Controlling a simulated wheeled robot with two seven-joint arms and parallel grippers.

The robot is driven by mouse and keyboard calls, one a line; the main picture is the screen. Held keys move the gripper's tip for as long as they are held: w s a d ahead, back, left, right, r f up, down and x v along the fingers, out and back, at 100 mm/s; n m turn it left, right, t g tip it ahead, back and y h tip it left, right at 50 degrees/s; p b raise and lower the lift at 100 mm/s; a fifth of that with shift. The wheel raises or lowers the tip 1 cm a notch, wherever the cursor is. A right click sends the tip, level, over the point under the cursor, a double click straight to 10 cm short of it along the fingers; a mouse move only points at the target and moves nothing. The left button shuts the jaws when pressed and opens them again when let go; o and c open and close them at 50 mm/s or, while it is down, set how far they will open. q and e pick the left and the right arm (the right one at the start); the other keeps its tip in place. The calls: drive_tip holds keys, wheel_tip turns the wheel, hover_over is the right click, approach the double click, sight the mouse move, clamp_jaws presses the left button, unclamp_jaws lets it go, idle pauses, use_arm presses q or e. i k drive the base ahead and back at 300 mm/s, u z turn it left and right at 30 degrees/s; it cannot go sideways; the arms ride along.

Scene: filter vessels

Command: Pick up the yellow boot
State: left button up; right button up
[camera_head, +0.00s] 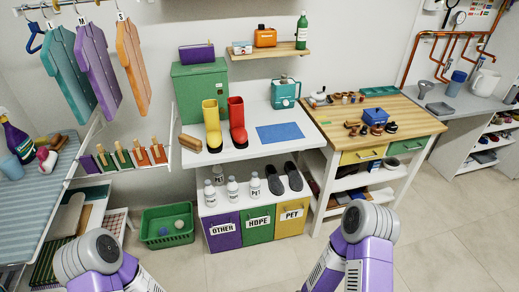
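The yellow boot (212,125) stands upright on the white table (188,157), toward its left side. A red boot (237,121) stands upright right beside it. My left arm comes in at the bottom left and my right arm at the bottom centre right, both low and well away from the boots. The fingers of both grippers are not visible.
A blue mat (280,132) lies on the table, with a teal machine (285,93) behind it. A brown brush (190,142) lies left of the boots. A green box (200,88) stands behind them. White bottles (232,188) stand on the shelf below.

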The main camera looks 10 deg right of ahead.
sight(215, 144)
drive_tip(key=z, duration=0.4)
drive_tip(key=k, duration=0.25)
drive_tip(key=u, duration=1.15)
drive_tip(key=i, duration=1.4)
drive_tip(key=z, duration=0.6)
